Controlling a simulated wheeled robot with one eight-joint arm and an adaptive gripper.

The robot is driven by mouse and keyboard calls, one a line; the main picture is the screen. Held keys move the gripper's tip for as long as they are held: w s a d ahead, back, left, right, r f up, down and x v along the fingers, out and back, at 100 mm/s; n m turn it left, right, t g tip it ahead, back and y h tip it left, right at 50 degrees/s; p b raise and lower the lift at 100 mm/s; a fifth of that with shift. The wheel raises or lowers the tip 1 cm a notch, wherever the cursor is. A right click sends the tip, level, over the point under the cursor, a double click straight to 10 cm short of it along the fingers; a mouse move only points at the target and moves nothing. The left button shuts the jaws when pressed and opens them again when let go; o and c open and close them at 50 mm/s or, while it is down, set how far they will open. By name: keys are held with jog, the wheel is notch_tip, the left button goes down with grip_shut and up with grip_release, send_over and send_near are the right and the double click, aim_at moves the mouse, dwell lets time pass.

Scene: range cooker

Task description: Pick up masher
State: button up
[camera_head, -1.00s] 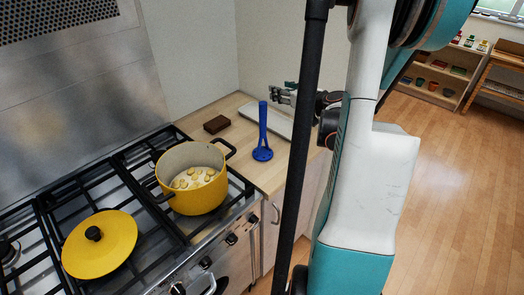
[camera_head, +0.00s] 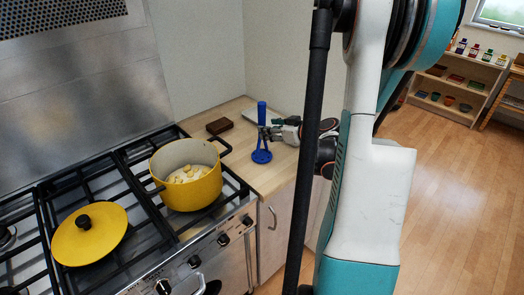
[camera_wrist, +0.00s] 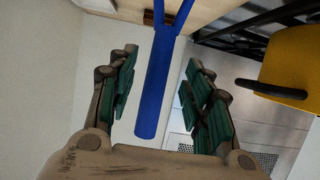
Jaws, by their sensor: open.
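The blue masher (camera_head: 261,132) stands upright on the wooden counter (camera_head: 285,165), its handle up and its flat head on the counter. My gripper (camera_head: 266,133) is at the height of its handle, coming from the right. In the wrist view the masher's blue handle (camera_wrist: 155,80) lies between the two open fingers of my gripper (camera_wrist: 158,88), with a visible gap on both sides. The handle's end points toward the palm.
A yellow pot (camera_head: 194,190) with pale pieces inside stands on the hob, left of the masher. A yellow lid (camera_head: 88,238) lies on the grates. A small brown block (camera_head: 219,126) and a pale board (camera_head: 258,112) lie behind the masher.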

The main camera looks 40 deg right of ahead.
jog(key=shift+r+b+x, duration=0.15)
jog(key=shift+b+x, duration=0.25)
jog(key=shift+x, duration=1)
jog(key=shift+r+b+x, duration=0.1)
jog(key=shift+b+x, duration=0.25)
jog(key=shift+x, duration=1)
jog(key=shift+c, duration=0.6)
grip_shut()
